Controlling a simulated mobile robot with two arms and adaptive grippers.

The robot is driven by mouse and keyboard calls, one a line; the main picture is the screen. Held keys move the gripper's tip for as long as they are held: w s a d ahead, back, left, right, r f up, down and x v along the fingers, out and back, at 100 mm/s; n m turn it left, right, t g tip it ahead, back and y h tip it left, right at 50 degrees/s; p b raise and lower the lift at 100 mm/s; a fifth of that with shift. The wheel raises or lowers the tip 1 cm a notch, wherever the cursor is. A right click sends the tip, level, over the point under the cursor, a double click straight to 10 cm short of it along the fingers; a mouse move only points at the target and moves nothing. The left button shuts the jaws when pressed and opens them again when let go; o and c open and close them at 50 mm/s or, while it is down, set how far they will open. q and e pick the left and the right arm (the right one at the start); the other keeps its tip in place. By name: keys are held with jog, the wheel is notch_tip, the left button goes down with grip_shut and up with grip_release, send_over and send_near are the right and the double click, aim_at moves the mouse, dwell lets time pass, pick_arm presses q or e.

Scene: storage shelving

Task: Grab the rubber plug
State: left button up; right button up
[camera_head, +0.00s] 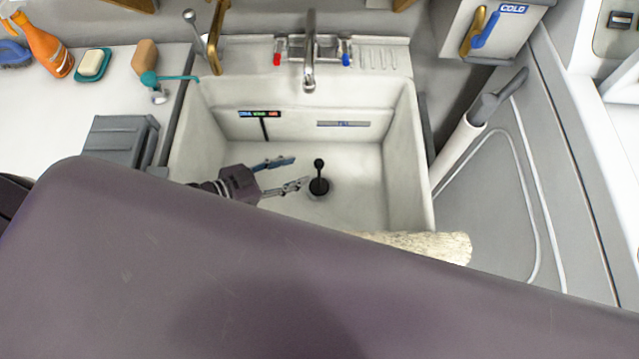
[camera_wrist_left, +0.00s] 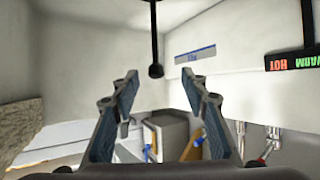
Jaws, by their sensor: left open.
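The rubber plug (camera_head: 319,186) is black, with a round base, a thin upright stem and a ball on top. It stands on the floor of the white sink (camera_head: 345,190). My left gripper (camera_head: 300,170) is inside the sink, just left of the plug, with its fingers open and pointing at the stem. In the left wrist view, which looks upside down, the plug's stem and ball (camera_wrist_left: 155,68) hang from the top edge, and its base is out of frame. The ball shows beyond the open, empty fingertips of the left gripper (camera_wrist_left: 160,78). My right gripper is not in view.
A faucet (camera_head: 309,60) reaches over the back of the sink. The sink walls close in the left gripper. A pale, rough log-like object (camera_head: 440,246) lies at the front right. Soap in a teal dish (camera_head: 93,64) and an orange bottle (camera_head: 44,44) stand on the left counter.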

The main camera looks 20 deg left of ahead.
pick_arm(q)
send_over(319, 177)
jog(key=a, duration=0.1)
jog(key=shift+s+f, duration=0.15)
jog(key=shift+f, duration=0.55)
jog(key=shift+s+f, duration=0.1)
jog(key=shift+f, duration=0.55)
jog(key=shift+c, duration=0.6)
grip_shut()
